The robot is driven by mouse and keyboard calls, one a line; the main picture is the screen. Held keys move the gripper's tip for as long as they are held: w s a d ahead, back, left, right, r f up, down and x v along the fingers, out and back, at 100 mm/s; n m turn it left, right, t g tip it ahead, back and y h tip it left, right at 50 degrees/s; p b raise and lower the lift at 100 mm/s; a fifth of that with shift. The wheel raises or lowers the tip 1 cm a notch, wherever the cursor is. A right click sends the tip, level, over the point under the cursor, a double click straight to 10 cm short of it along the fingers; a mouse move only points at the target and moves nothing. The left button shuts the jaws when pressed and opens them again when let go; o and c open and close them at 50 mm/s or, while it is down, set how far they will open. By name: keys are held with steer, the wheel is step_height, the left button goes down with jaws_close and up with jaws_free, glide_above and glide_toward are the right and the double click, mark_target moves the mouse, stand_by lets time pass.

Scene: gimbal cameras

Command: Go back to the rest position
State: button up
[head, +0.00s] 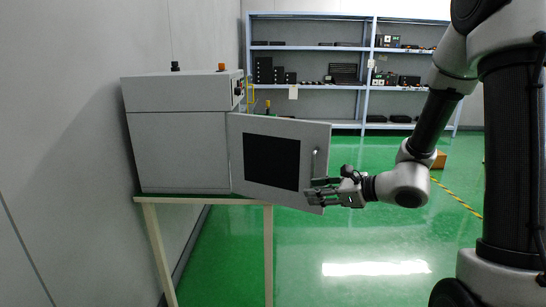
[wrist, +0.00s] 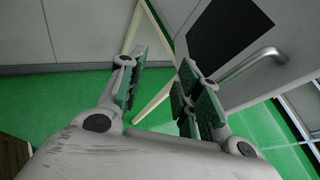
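My gripper (head: 318,192) is at the end of my arm, beside the lower outer corner of an open grey door (head: 308,135) in the head view. The door belongs to a grey box-shaped cabinet (head: 180,150) and has a dark window and a vertical bar handle (head: 314,163). In the wrist view my gripper (wrist: 160,85) has its fingers spread wide with nothing between them. The handle (wrist: 248,63) passes to the right of the right finger there; whether they touch I cannot tell. The cabinet's interior is hidden by the door.
The cabinet stands on a cream table frame (head: 205,200) against the left wall. Blue shelves (head: 315,88) with dark equipment stand at the back. A brown box (head: 439,160) is on the floor behind my arm. The green floor in front is clear.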

steer(key=s+d+n+g+h, duration=0.1)
steer(key=s+d+n+g, duration=0.25)
steer(key=s+n, duration=0.5)
steer(key=s+d+n+g+h, duration=0.2)
steer(key=s+n+g, duration=0.35)
steer(key=s, duration=0.55)
steer(key=s+d+r+n+t+h, duration=0.4)
steer(key=d+r+n+h, duration=0.3)
steer(key=d+r+n, duration=0.3)
steer(key=shift+s+d+r, duration=0.6)
steer(key=shift+d+r, duration=0.15)
steer(key=shift+d, duration=0.55)
